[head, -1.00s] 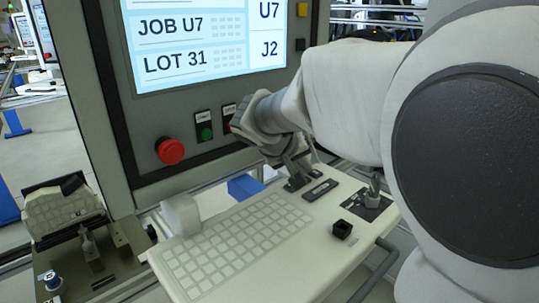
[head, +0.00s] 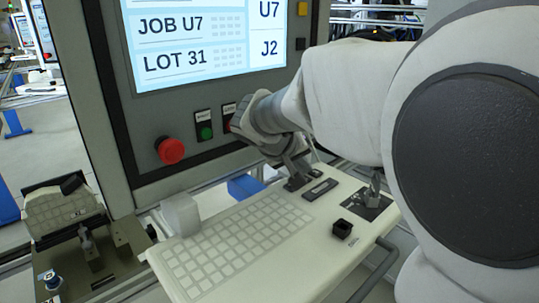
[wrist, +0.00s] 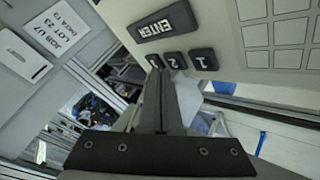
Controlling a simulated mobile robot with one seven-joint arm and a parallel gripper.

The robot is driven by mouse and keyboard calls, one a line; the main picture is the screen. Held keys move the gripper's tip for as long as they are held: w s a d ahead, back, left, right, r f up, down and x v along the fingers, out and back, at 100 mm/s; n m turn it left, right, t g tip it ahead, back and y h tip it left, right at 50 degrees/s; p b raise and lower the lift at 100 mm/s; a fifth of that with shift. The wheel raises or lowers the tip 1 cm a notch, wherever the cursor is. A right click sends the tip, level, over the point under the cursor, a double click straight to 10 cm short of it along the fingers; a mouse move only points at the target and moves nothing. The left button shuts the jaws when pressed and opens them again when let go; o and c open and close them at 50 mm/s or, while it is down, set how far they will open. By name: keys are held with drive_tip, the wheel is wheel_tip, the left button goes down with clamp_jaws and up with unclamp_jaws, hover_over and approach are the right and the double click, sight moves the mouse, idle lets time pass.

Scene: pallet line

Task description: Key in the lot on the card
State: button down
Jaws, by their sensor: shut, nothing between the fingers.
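In the wrist view, a pale card (wrist: 55,38) at the upper left reads JOB U7 and LOT 23, with a third line too small to read surely. Three dark keys lie in a row: 1 (wrist: 203,59), 2 (wrist: 174,60) and 3 (wrist: 153,60), the last partly hidden by my fingertips. The ENTER key (wrist: 162,24) lies beside them. My gripper (wrist: 158,78) is shut and empty, its tips at the 3 key; I cannot tell whether they touch. In the head view my gripper (head: 298,182) points down at the console's far edge.
The screen (head: 190,50) shows JOB U7 and LOT 31. A red mushroom button (head: 170,150) and a green button (head: 205,132) are on the panel below it. The pale console (head: 270,262) carries a blank key grid (head: 235,240) and a black square part (head: 342,228).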

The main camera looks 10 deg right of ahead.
drive_tip(key=shift+f+b, duration=0.4)
drive_tip(key=shift+b, duration=0.1)
drive_tip(key=shift+f+b, duration=0.55)
drive_tip(key=shift+b, duration=0.05)
idle(0.6)
drive_tip(key=shift+r+p, duration=0.5)
drive_tip(key=shift+r, duration=0.45)
drive_tip(key=shift+r, duration=0.1)
drive_tip(key=shift+r+p, duration=1.6)
drive_tip(key=shift+r, duration=0.85)
drive_tip(key=shift+a+f, duration=0.1)
